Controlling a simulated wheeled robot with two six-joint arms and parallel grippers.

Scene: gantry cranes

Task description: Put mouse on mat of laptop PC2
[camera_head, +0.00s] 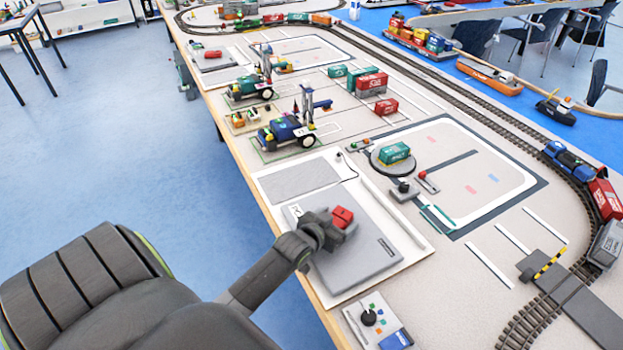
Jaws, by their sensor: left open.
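A grey, shut laptop (372,255) lies on a white board near the table's front edge. A plain grey mat (301,181) lies on the same board, just beyond the laptop, and its visible surface is bare. A small red object (343,216), which may be the mouse, shows at my left gripper (340,226), above the laptop in the picture. The gripper is open; its fingers partly hide the red object, and I cannot tell whether they touch it. No PC2 label is readable. My right gripper is not in view.
A control box with a black knob (369,316) stands at the near edge. A blue toy vehicle (286,130) stands beyond the mat. A round turntable with a green container (394,153) is to the right. Railway track curves along the far right.

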